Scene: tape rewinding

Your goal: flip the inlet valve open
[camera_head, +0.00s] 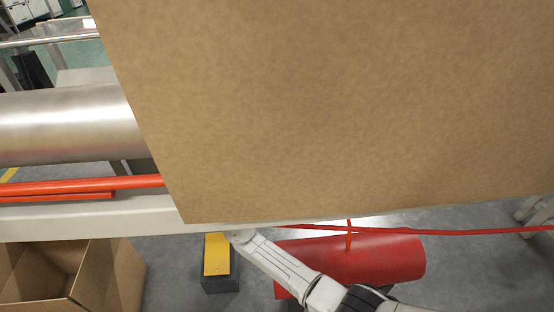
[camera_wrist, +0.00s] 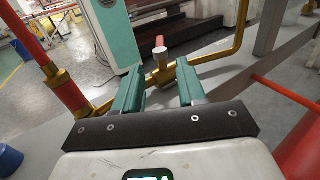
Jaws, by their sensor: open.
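The inlet valve shows in the wrist view as a brass body (camera_wrist: 160,58) with a short red handle (camera_wrist: 159,41) standing up from it. It sits on a bent brass pipe (camera_wrist: 238,36). My gripper (camera_wrist: 160,66) is open, its two teal fingers apart. The valve appears in the gap between the fingertips, beyond them; I cannot tell whether either finger touches it. Nothing is held. In the head view, my arm reaches up under a large brown sheet or panel (camera_head: 340,100), which hides the gripper and the valve there.
A red tank (camera_head: 350,262) lies on the floor beside my arm. A yellow-topped block (camera_head: 217,255) and an open cardboard box (camera_head: 122,275) stand to its left. A metal roller (camera_head: 65,125) and red bars (camera_head: 80,187) are at left. The wrist view shows a red-and-brass post (camera_wrist: 68,88).

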